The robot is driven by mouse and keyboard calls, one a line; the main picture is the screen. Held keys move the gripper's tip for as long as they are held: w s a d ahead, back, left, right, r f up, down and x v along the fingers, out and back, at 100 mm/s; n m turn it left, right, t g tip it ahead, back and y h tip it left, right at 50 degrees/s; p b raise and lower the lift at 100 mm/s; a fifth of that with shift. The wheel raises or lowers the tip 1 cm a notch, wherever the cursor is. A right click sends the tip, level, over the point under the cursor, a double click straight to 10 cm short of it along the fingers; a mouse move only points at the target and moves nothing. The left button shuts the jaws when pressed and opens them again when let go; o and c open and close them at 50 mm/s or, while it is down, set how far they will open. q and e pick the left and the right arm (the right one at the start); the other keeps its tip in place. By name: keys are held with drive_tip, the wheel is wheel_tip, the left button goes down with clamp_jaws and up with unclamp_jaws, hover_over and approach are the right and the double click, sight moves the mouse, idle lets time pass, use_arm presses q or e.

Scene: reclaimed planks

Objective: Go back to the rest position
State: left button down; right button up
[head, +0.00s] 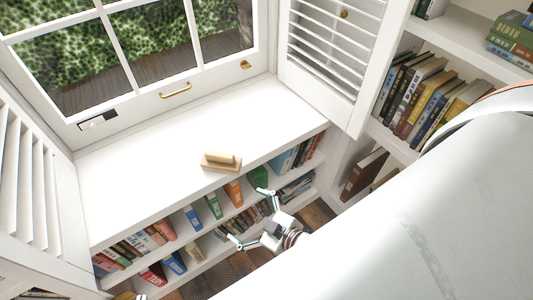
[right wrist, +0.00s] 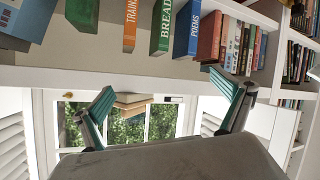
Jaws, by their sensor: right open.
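My right gripper (head: 251,216) is open and empty, in front of the bookshelf under the white window seat. Its two fingers are spread wide, and in the right wrist view the gripper (right wrist: 162,85) has nothing between its fingers. A light wooden block-shaped object (head: 221,161) lies on the window seat near its front edge, apart from the gripper. It also shows in the right wrist view (right wrist: 132,101), beyond the fingers, in a picture that is upside down. My left gripper is in neither view.
The white window seat (head: 130,175) is otherwise bare. Books (head: 213,205) fill the shelves below it, close to my right gripper. A louvred shutter (head: 333,50) and a tall bookcase (head: 402,148) stand at the right. The window (head: 140,45) is behind.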

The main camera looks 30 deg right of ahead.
drive_tip(key=s+d+f+m+g+h, duration=0.1)
drive_tip(key=s+d+f+m+g, duration=0.1)
drive_tip(key=s+d+f, duration=0.2)
drive_tip(key=shift+s+d+f+m, duration=0.15)
drive_tip(key=shift+s+f+m, duration=0.35)
drive_tip(key=shift+s, duration=0.55)
drive_tip(key=shift+r, duration=0.1)
